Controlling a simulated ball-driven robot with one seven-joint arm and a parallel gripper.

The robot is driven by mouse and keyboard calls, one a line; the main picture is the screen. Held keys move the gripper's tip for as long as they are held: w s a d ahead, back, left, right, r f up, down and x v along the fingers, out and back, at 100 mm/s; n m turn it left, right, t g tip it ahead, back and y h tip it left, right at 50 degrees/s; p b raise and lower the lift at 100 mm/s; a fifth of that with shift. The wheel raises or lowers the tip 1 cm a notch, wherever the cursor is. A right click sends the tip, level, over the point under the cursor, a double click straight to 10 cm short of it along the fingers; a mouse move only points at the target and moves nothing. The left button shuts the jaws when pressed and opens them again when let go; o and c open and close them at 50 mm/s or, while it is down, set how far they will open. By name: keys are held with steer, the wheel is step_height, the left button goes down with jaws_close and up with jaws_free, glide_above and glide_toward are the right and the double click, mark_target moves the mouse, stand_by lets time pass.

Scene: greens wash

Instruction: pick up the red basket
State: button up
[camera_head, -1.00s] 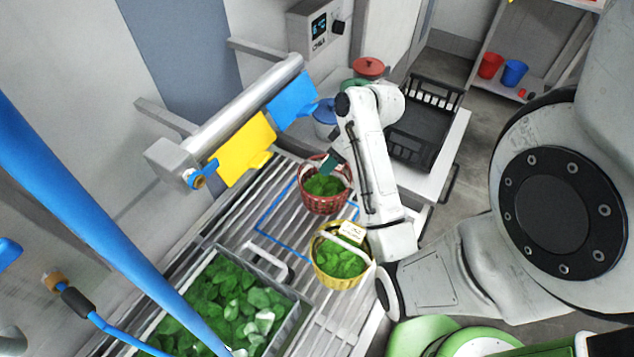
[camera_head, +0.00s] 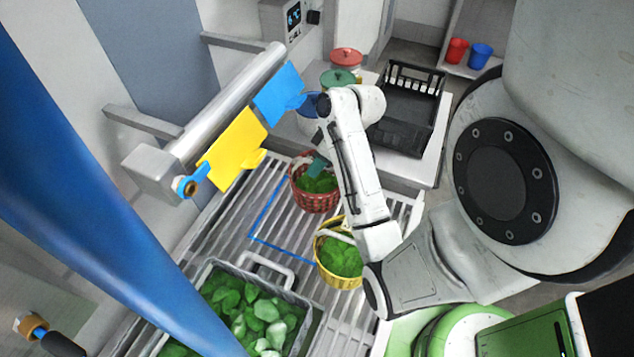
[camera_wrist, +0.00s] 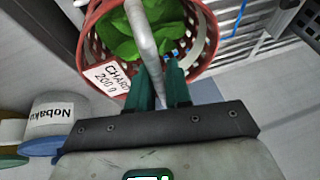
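The red basket (camera_head: 316,201) is a woven basket filled with green leaves, standing on the slatted metal rack in the head view. In the wrist view the red basket (camera_wrist: 205,62) fills the top centre, with a white tag reading "CHARD 200 g" and a pale handle (camera_wrist: 143,38) arching towards me. My gripper (camera_wrist: 160,82) has its two green fingers close on either side of this handle, with no clear gap, so it looks shut on it. In the head view my gripper (camera_head: 317,166) is over the basket's top, partly hidden by my arm.
A yellow basket (camera_head: 338,268) of greens stands just in front. A metal tub (camera_head: 313,312) of leaves is nearer. Blue and yellow flaps hang from a bar at left. Lidded jars (camera_head: 345,60) and a black crate (camera_head: 409,125) stand behind.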

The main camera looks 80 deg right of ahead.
jaws_close()
steer(key=shift+r, duration=0.2)
stand_by(0.4)
